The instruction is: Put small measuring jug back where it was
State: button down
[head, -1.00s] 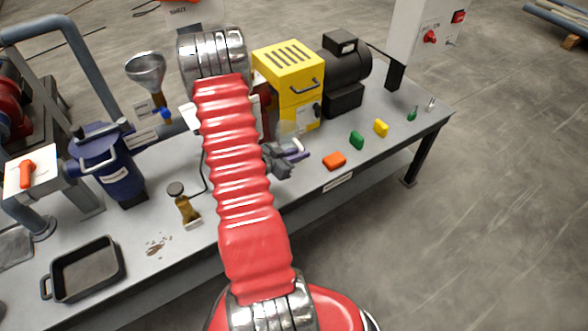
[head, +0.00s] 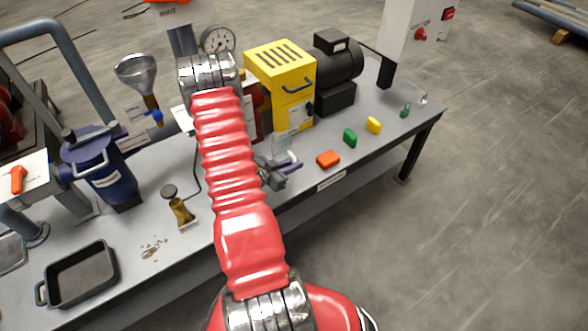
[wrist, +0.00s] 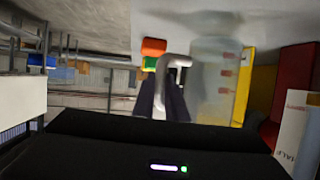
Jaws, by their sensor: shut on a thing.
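The small measuring jug (wrist: 213,82) is clear, with a pale handle (wrist: 176,62) and red marks on its side. My gripper (wrist: 163,100) is shut on the handle in the wrist view, its two dark fingers reaching up to it. In the head view the jug (head: 281,146) shows faintly at the gripper (head: 285,167), just right of my red arm and in front of the yellow machine. The jug looks roughly upright there. I cannot tell whether its base touches the bench. My arm hides part of the bench behind it.
The yellow machine (head: 282,78) and a black motor (head: 340,72) stand behind. A brass-coloured item (head: 181,210) stands left of my arm.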

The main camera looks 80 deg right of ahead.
jog(key=shift+f, duration=1.55)
jog(key=c, duration=1.8)
grip_release()
jog(key=shift+f, duration=0.1)
jog(key=shift+o, duration=0.2)
jog(key=v, duration=1.2)
